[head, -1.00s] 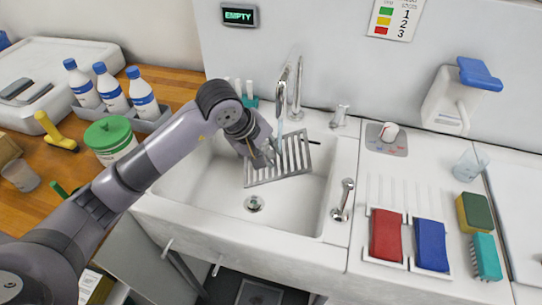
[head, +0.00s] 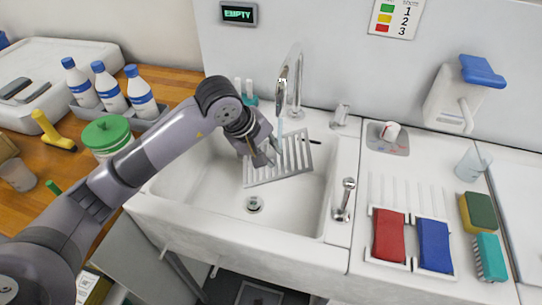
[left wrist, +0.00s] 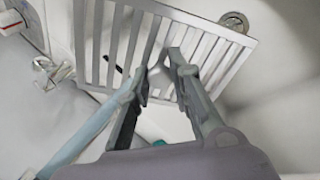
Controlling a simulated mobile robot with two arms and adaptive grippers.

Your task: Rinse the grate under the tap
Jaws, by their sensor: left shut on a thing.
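The grate (head: 296,160), a grey slatted metal plate, is held tilted inside the white sink (head: 215,185) below the tap (head: 284,76). A pale blue water stream (head: 280,124) comes down from the tap to the grate's upper left part by my gripper. My left gripper (head: 268,154) is shut on the grate at its upper left edge. In the left wrist view my fingers (left wrist: 160,68) meet at the grate's bars, and the grate (left wrist: 215,30) stretches beyond them. The fingers hide part of its edge. My right gripper is not in view.
The drain (head: 254,204) shows below the grate. A lever handle (head: 344,200) stands on the sink's right rim. Red (head: 389,238) and blue (head: 434,245) blocks lie on the right counter. Bottles (head: 112,88) and a green-lidded tub (head: 108,137) stand near my left arm.

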